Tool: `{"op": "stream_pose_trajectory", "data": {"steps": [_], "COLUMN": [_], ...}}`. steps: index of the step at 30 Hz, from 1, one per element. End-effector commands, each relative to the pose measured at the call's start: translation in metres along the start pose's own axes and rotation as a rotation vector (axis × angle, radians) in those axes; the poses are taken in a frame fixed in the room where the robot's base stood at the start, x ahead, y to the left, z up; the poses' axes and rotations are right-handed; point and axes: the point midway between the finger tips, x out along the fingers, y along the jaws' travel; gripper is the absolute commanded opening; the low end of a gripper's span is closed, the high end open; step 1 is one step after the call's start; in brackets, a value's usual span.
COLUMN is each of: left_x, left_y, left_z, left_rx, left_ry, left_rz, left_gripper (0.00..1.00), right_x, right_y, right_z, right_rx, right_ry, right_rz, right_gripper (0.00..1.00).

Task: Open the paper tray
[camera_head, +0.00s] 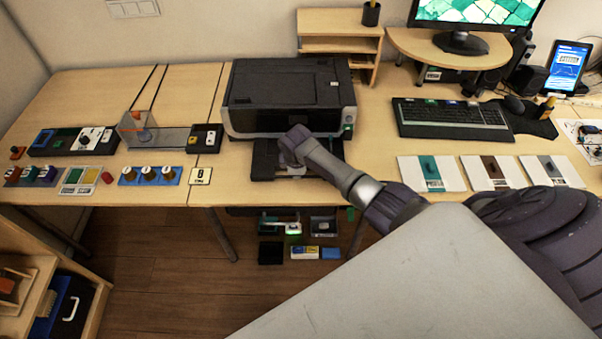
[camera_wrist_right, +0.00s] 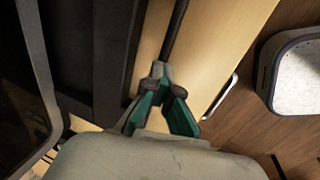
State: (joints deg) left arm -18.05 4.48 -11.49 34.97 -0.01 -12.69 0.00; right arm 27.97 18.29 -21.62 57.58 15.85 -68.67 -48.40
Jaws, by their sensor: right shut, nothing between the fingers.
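The printer (camera_head: 285,85) is a dark box with a grey front on the desk. Its dark paper tray (camera_head: 263,158) sticks out of the printer's front toward the desk's near edge. The end of my right arm is over the tray and hides its middle in the head view. My right gripper (camera_wrist_right: 160,72) shows in the right wrist view, its teal fingers shut together and empty. Its tips are beside dark edges and the wooden desk. I cannot tell whether they touch the tray. My left gripper is not in view.
A keyboard (camera_head: 450,112) and several cards stand to the right of the printer. Small switch blocks and a clear box (camera_head: 137,128) are to the left. Narrow bare desk (camera_head: 235,165) lies left of the tray. Small items lie below the desk.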

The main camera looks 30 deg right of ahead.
Motion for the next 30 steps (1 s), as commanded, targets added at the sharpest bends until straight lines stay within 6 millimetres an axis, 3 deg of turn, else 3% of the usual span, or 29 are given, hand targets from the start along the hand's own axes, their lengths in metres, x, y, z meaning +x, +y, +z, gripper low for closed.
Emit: {"op": "stream_pose_trajectory", "data": {"steps": [1, 3, 7, 13, 14, 17, 23, 30], "left_x": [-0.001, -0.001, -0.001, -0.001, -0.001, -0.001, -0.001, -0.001], "left_y": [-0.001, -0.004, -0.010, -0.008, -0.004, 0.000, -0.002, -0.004], "left_z": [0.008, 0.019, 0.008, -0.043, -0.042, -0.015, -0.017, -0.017], "left_rx": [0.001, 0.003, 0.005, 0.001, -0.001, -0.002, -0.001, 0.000], "left_ry": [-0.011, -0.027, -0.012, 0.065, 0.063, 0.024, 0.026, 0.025], "left_rz": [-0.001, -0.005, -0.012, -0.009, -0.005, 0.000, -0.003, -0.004], "left_gripper": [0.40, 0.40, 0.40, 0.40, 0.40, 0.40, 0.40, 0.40], "right_x": [0.002, 0.002, 0.001, 0.001, 0.001, -0.001, -0.023, -0.073], "right_y": [-0.003, -0.003, -0.002, -0.002, -0.002, -0.001, 0.001, 0.004], "right_z": [0.002, 0.002, 0.002, 0.002, 0.002, 0.002, 0.002, 0.001], "right_rx": [0.000, 0.000, 0.000, 0.000, 0.000, 0.000, -0.001, -0.001], "right_ry": [-0.005, -0.004, -0.004, -0.003, -0.003, -0.002, -0.001, -0.001], "right_rz": [-0.006, -0.006, -0.004, -0.003, -0.002, -0.002, 0.000, -0.002], "right_gripper": [0.05, 0.17, 0.36, 0.36, 0.36, 0.36, 0.36, 0.36]}}
